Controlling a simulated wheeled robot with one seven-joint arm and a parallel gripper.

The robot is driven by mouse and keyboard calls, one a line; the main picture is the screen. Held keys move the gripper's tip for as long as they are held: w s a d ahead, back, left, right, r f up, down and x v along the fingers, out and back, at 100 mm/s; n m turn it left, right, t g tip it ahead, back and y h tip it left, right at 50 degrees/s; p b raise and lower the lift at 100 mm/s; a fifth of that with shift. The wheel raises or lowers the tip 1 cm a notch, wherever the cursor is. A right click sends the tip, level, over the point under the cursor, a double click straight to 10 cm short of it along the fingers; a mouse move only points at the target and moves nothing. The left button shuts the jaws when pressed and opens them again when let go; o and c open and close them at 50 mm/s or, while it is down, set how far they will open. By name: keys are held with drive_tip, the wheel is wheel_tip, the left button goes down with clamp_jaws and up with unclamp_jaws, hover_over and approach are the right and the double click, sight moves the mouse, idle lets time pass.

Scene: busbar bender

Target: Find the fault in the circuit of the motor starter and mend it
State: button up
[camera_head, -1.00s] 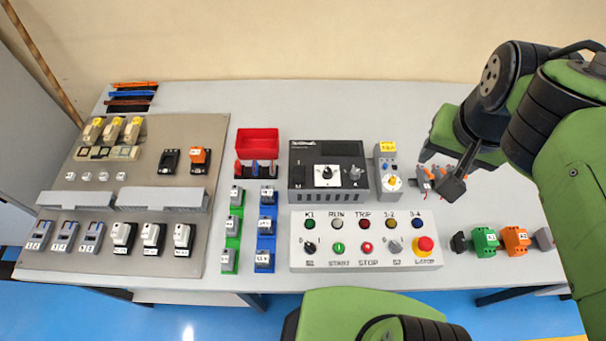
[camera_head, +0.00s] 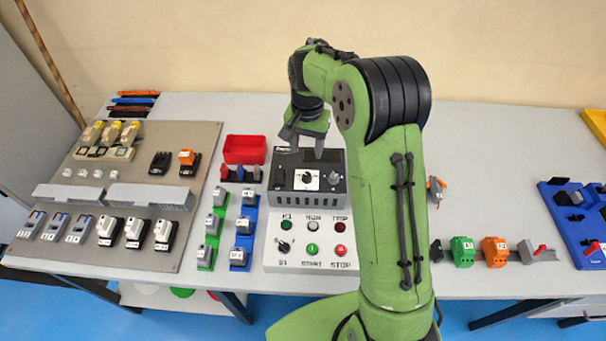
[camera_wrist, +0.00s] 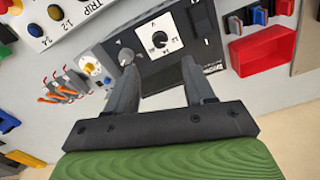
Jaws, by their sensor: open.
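My gripper (camera_head: 305,142) is open and empty above the black instrument box (camera_head: 325,187), which has a white-faced dial (camera_head: 306,180) and a grey knob. In the wrist view, the open fingers (camera_wrist: 160,85) reach toward the box and its dial (camera_wrist: 158,40). The control panel (camera_head: 270,257) in front has K1, RUN and TRIP lamps and a START button (camera_head: 312,250) and STOP button (camera_head: 341,252); my arm hides its right part. The grey mounting plate (camera_head: 140,190) at the left bears breakers, a relay row and an orange-topped module (camera_head: 188,160).
A red bin (camera_head: 245,150) stands behind small coloured plugs. Green and blue rails (camera_head: 239,255) hold grey modules. At the right are green (camera_head: 463,252) and orange (camera_head: 495,252) blocks and a blue board (camera_head: 565,232). In the wrist view, orange-handled parts (camera_wrist: 65,88) lie beside the box.

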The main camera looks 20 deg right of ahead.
sight(306, 175)
wheel_tip(306, 175, down, 11)
drive_tip(key=shift+b, duration=0.65)
drive_tip(key=shift+r, duration=0.1)
clamp_jaws()
drive_tip(key=shift+m, duration=0.3)
drive_tip(key=m, duration=0.5)
drive_tip(key=shift+w+m+b, duration=0.1)
drive_tip(key=shift+m+b, duration=0.2)
drive_tip(key=shift+b, duration=0.1)
drive_tip(key=m, duration=0.5)
drive_tip(key=shift+m+b, duration=0.3)
drive_tip(key=shift+b, duration=0.1)
